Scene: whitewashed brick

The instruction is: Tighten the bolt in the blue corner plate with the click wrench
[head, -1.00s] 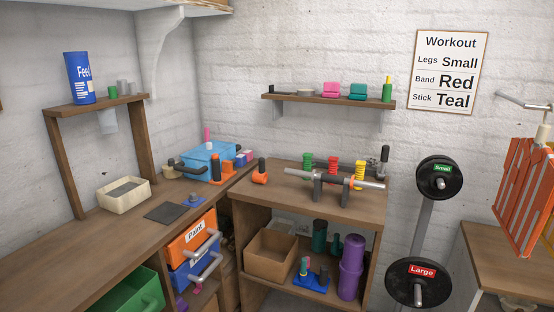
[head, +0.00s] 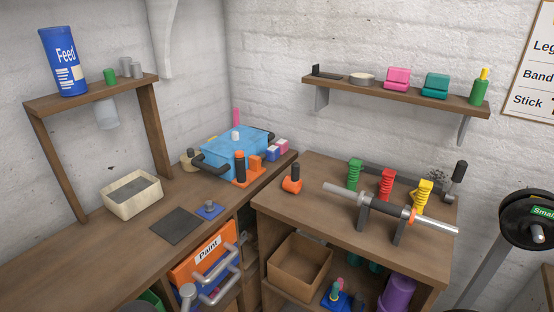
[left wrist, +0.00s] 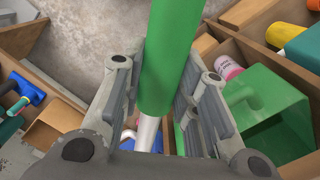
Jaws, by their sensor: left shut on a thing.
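The small blue plate (head: 210,211) lies on the left bench near its front edge, with a grey bolt (head: 209,204) standing up in it. In the left wrist view my left gripper (left wrist: 165,75) is shut on a green cylinder (left wrist: 168,50), and a pale shaft (left wrist: 147,133) shows below it. I cannot tell whether this is the click wrench. The held thing's ends are hidden or out of frame. Neither gripper shows in the head view, so my left gripper's distance from the plate cannot be seen.
A dark mat (head: 176,225) and cream tray (head: 132,194) lie left of the plate. A blue toolbox (head: 234,153) and orange holder (head: 248,172) stand behind it. An orange drawer (head: 203,252) with a protruding handle is below. A silver bar (head: 390,208) rests on a stand at right.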

